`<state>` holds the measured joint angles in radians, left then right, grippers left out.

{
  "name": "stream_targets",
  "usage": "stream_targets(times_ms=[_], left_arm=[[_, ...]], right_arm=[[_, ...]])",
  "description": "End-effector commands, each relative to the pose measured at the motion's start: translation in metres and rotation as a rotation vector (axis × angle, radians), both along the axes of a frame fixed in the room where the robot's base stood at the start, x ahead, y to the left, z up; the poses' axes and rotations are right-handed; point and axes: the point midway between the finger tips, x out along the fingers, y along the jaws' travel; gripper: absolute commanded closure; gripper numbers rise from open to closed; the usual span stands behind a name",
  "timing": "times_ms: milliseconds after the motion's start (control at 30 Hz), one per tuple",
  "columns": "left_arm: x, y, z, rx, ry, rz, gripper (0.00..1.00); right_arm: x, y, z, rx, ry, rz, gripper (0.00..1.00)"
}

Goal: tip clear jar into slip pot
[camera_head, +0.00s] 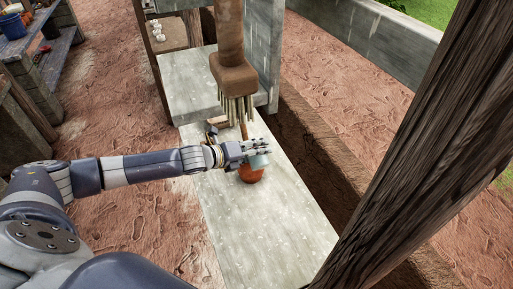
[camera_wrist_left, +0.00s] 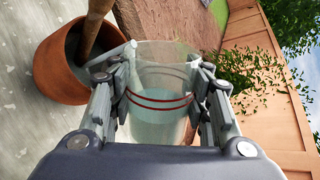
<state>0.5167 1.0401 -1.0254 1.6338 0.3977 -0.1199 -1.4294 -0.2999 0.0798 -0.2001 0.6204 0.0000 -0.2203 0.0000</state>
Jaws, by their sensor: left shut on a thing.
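The clear jar (camera_wrist_left: 160,103) has red bands and pale blue-green liquid inside. My left gripper (camera_head: 245,151) is shut around it, with fingers on both sides in the wrist view (camera_wrist_left: 160,80). In the head view the jar (camera_head: 259,160) shows as a small pale blue-green shape above the orange-brown slip pot (camera_head: 251,175), hiding part of it. In the wrist view the slip pot (camera_wrist_left: 51,81) is beside the jar, with a wooden stick (camera_wrist_left: 94,27) standing in its mouth. I cannot tell the jar's exact tilt. My right gripper is not in view.
The pot stands on a grey slab (camera_head: 285,222). A brown block with hanging bristles (camera_head: 236,80) is just behind my gripper. A thick wooden post (camera_head: 405,150) crosses the right side. Small items lie behind my wrist. The slab's front is clear.

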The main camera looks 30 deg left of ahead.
Motion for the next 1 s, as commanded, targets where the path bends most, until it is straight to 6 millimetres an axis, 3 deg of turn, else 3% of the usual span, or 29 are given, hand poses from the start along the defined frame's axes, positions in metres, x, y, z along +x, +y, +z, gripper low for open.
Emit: stream_targets(times_ms=[600, 1000], left_arm=[[0.003, 0.002, 0.005, -0.083, 0.073, 0.000, 0.83], [0.006, 0.003, 0.004, -0.193, 0.166, -0.003, 0.83]], right_arm=[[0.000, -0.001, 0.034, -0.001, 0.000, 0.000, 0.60], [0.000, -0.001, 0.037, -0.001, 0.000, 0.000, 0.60]])
